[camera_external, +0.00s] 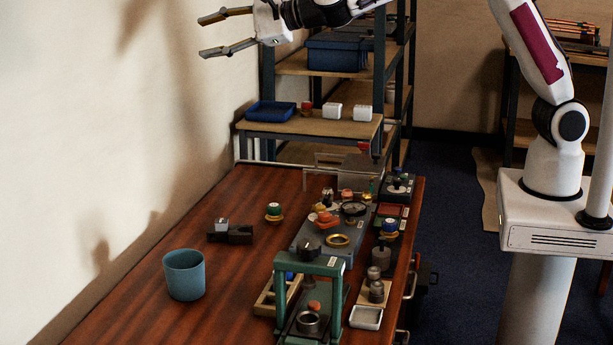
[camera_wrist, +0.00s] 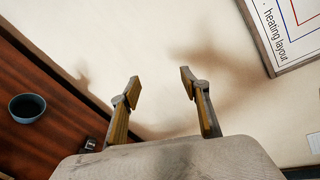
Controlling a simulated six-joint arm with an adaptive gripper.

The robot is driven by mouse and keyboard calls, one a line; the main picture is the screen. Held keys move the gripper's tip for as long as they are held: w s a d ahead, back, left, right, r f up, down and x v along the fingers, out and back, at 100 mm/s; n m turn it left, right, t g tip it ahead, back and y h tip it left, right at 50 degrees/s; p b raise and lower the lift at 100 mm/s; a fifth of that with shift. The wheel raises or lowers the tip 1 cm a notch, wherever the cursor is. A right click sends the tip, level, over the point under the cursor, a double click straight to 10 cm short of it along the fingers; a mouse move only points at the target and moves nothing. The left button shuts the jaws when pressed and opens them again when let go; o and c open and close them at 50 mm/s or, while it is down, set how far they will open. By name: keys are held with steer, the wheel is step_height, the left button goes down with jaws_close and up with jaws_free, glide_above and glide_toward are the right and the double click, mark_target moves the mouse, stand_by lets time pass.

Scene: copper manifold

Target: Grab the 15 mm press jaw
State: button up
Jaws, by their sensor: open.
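My gripper (camera_external: 203,37) is open and empty, high up at the upper left of the external view, in front of the wall and well above the table. In the wrist view its two fingers (camera_wrist: 160,84) stand apart with only the wall between them. I cannot tell which of the small parts on the table is the 15 mm press jaw; no size marking can be read. A green press frame (camera_external: 308,265) stands at the table's front. A dark block with a small silvery piece on it (camera_external: 230,234) lies left of the middle.
A blue-grey cup (camera_external: 184,275) stands on the wooden table (camera_external: 130,320); it also shows in the wrist view (camera_wrist: 27,107). Several small parts and trays crowd the table's right side. A shelf (camera_external: 300,125) stands behind. The table's left part is mostly clear.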

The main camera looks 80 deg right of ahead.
steer(key=w+f+m+h, duration=0.3)
steer(key=w+f+m, duration=0.35)
steer(key=f, duration=0.25)
steer(key=m+g+h, duration=0.7)
steer(key=m+h, duration=0.2)
steer(key=m, duration=0.8)
glide_toward(229, 230)
steer(key=r, duration=0.1)
steer(key=w+r, duration=0.1)
steer(key=shift+d+r, duration=0.15)
steer(key=shift+r, duration=0.25)
steer(key=shift+y, duration=0.3)
steer(key=shift+x, duration=1.2)
steer(key=shift+w, duration=0.1)
steer(key=shift+w+d+f, duration=0.1)
steer(key=shift+d, duration=0.05)
